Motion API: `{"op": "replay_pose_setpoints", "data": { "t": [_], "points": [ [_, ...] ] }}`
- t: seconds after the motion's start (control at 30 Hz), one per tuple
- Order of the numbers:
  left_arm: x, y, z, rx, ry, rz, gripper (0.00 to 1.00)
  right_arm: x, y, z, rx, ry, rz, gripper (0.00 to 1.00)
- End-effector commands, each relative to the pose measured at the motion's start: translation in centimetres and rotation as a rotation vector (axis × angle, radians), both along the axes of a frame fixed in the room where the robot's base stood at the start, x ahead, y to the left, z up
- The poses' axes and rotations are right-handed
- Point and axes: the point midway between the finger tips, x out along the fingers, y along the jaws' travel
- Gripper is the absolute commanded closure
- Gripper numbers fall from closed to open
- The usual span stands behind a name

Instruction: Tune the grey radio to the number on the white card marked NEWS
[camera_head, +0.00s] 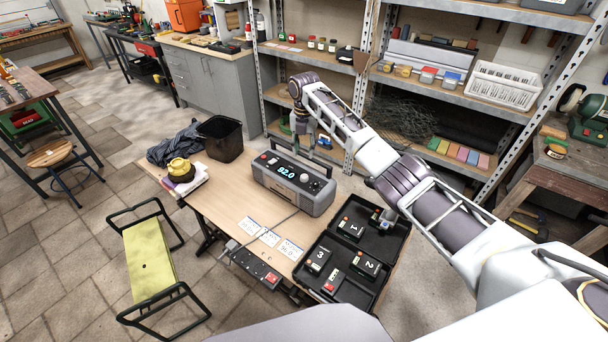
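The grey radio (268,183) stands on the wooden table, its lit display reading about 82.0. A round knob (304,178) and smaller buttons sit on its upper face. Three white cards with blue print lie in front of it: a left card (249,226), a middle card (269,237) and a right card (290,250). Their words and numbers are too small to read, so I cannot tell which says NEWS. My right gripper (309,146) points down behind the radio's upper edge, seemingly apart from the knob; its finger opening is unclear. My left gripper is not in view.
An open black case (393,243) with numbered modules lies right of the cards. A power strip (262,272) with a red switch sits at the table's front edge.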

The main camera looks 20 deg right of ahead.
Motion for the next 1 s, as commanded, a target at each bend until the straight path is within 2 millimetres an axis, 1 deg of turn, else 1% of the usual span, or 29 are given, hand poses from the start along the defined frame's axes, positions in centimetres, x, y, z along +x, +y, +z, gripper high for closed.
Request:
{"op": "replay_pose_setpoints", "data": {
  "t": [0.27, 0.8, 1.0],
  "points": [
    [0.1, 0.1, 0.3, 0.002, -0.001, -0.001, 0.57, -0.1, 0.0, -3.1, -0.001, 0.003, -0.001, 0.62],
    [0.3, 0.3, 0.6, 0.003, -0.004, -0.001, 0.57, -0.1, 0.0, -10.2, 0.0, 0.002, -0.001, 0.62],
    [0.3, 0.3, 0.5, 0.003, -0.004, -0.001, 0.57, -0.1, 0.1, -12.0, 0.0, 0.002, 0.001, 0.62]
  ]
}}
